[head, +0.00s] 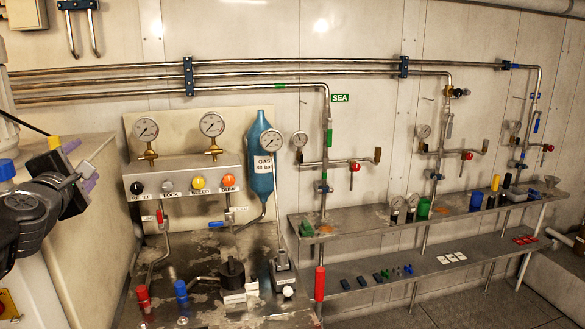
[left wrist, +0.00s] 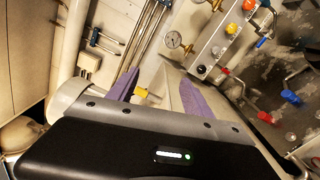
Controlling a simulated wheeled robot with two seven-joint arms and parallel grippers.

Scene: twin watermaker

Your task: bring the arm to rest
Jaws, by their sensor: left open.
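My left gripper (head: 80,165) is at the left edge of the head view, raised in front of the pale wall and cabinet. Its purple fingers are spread apart and hold nothing. The left wrist view shows the two purple fingers (left wrist: 155,92) open with a clear gap between them. The gripper is apart from the gauge panel (head: 185,185), which stands to its right. My right gripper is in neither view.
A steel bench (head: 215,312) with red and blue handled valves stands below the panel. Two shelves to the right, the upper shelf (head: 375,222) and lower shelf (head: 435,262), carry small parts. Pipes (head: 120,78) run along the wall. A pale cabinet (head: 95,215) stands close beside my left arm.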

